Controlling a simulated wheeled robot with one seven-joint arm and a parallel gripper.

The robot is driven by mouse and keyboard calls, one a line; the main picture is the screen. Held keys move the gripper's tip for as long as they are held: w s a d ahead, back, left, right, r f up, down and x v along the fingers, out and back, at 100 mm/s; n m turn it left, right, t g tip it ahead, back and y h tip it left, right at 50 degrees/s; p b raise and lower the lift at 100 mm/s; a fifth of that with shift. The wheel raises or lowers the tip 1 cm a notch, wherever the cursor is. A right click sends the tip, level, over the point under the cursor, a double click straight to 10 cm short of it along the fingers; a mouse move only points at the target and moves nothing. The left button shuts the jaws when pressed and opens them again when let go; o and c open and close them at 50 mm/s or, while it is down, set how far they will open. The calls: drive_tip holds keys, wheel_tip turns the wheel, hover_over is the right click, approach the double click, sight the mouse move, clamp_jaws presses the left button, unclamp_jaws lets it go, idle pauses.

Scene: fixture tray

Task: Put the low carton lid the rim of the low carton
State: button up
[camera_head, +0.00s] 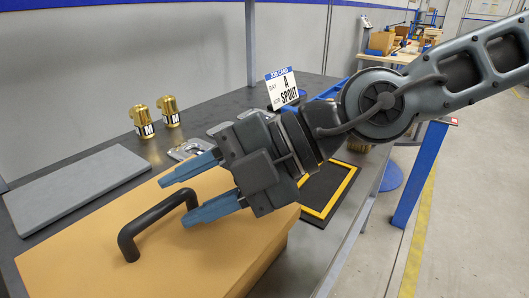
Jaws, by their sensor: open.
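The low carton lid (92,248) is a broad tan panel with a dark bar handle (152,222) standing on top. It fills the lower left of the head view. A tan side face (262,268) shows below its right edge; I cannot tell whether this is the lid's own skirt or the low carton. My gripper (176,202) is open, with two blue fingers pointing left. In the picture the far end of the handle lies between the fingers; I cannot tell whether they touch it. Part of the lid is hidden behind my gripper.
A flat grey slab (75,186) lies on the dark bench at left. Two brass fittings marked M (142,120) (169,112) stand behind. A yellow-bordered black mat (323,190) lies right of my gripper.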

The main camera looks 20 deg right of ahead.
drive_tip(key=v, duration=0.9)
drive_tip(key=shift+d+r, duration=0.2)
